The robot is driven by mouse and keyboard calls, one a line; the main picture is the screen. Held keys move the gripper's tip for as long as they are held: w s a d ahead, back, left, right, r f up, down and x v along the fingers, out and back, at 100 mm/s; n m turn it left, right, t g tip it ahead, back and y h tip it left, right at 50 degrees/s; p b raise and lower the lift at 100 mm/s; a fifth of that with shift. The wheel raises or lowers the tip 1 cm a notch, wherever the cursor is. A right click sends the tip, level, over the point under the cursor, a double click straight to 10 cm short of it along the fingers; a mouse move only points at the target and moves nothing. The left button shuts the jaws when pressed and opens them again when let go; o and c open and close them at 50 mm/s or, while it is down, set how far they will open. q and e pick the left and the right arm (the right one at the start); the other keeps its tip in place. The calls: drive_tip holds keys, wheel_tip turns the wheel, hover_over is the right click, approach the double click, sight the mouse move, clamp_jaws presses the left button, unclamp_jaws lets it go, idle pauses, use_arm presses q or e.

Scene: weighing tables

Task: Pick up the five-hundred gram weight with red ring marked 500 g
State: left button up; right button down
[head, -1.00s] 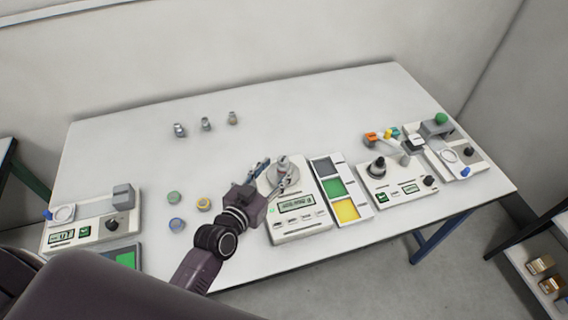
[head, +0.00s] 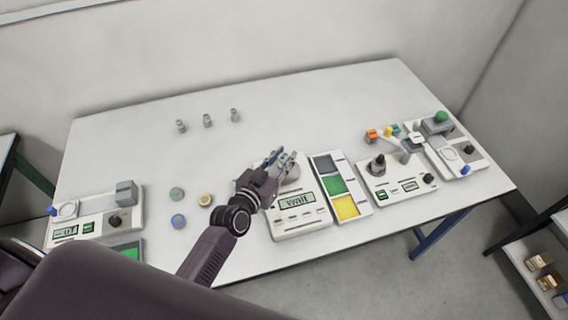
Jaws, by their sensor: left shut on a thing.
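My left gripper (head: 282,160) reaches over the balance (head: 302,223) in the middle of the table. It is shut on a grey metal weight at the balance's round pan (head: 292,180). The fingers hide most of this weight, and no red ring or 500 g mark can be made out. I cannot tell whether it touches the pan. Several small grey weights, one of them in the middle (head: 208,121), stand apart at the back left. My right gripper is not in view.
A tray with grey, green and yellow fields (head: 337,186) lies right of the balance. Further instruments stand right (head: 397,188) and left (head: 95,222). The table's back middle is clear.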

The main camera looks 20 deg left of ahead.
use_arm(q)
drive_tip(key=shift+r, duration=0.15)
clamp_jaws()
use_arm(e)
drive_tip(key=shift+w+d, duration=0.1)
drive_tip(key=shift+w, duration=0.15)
use_arm(q)
drive_tip(key=shift+r, duration=0.1)
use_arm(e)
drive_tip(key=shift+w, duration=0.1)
